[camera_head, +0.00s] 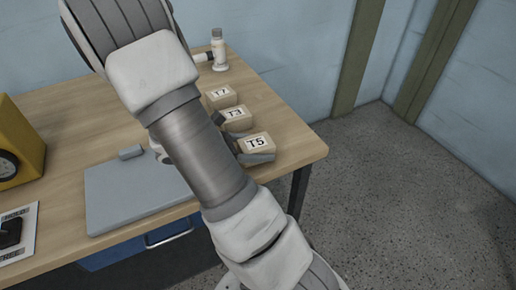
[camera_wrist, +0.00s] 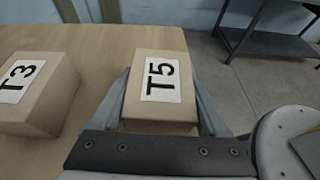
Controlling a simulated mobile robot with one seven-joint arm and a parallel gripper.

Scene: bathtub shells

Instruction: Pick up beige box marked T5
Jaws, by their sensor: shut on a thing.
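The beige box marked T5 (camera_wrist: 158,112) is between the two fingers of my gripper (camera_wrist: 163,108) in the wrist view, with its white label facing up. My gripper is shut on the box, one finger along each side. In the head view the T5 box (camera_head: 257,143) is near the right end of the wooden table, and my arm hides much of the gripper. I cannot tell whether the box touches the table or is raised slightly.
A box marked T3 (camera_wrist: 30,95) lies just left of it; box T7 (camera_head: 221,97) is farther back. A white bottle (camera_head: 218,48) stands at the back edge. A grey slab (camera_head: 135,195) and a yellow device (camera_head: 18,142) are on the left. Open floor is to the right.

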